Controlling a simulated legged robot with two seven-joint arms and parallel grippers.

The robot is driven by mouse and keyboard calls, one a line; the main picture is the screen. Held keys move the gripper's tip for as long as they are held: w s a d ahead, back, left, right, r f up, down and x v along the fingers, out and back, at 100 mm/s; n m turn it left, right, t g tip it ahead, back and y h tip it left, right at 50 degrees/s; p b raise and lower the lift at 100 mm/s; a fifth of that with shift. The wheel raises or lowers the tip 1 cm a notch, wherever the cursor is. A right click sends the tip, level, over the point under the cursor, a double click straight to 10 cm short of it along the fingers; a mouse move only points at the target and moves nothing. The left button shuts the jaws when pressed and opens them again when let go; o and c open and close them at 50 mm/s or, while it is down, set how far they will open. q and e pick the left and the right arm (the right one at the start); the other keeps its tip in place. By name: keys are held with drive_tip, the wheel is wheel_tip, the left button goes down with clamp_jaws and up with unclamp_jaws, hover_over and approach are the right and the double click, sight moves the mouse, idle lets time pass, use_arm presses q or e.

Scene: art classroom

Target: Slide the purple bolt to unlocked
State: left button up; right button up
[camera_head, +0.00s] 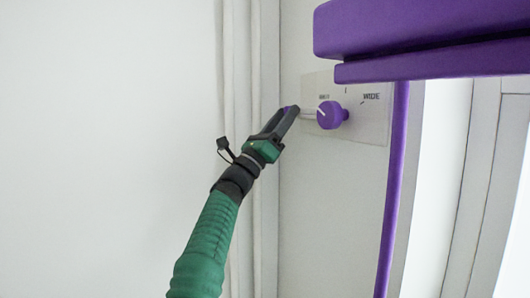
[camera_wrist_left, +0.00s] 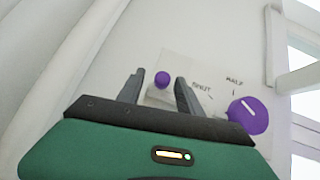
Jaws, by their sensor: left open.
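The bolt's small round purple knob (camera_wrist_left: 162,78) shows in the left wrist view, in front of the pale panel. In the head view only a sliver of purple shows by the fingertips, mostly hidden by my gripper. My left gripper (camera_head: 287,118) is at the left edge of the panel. In the left wrist view my left gripper (camera_wrist_left: 158,88) is open, with one finger on each side of the small knob; contact cannot be told. My right gripper is not in view.
A larger purple dial (camera_head: 331,115) with a white mark sits on the panel (camera_head: 372,128), right of my gripper. A purple beam (camera_head: 420,35) and a thin purple post (camera_head: 393,190) stand at the right. White wall fills the left.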

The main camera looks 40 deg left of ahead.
use_arm(q)
drive_tip(key=b+v, duration=1.1)
drive_tip(key=v, duration=0.4)
drive_tip(key=shift+a+b, duration=0.15)
drive_tip(key=shift+b, duration=0.2)
drive_tip(key=shift+w, duration=0.1)
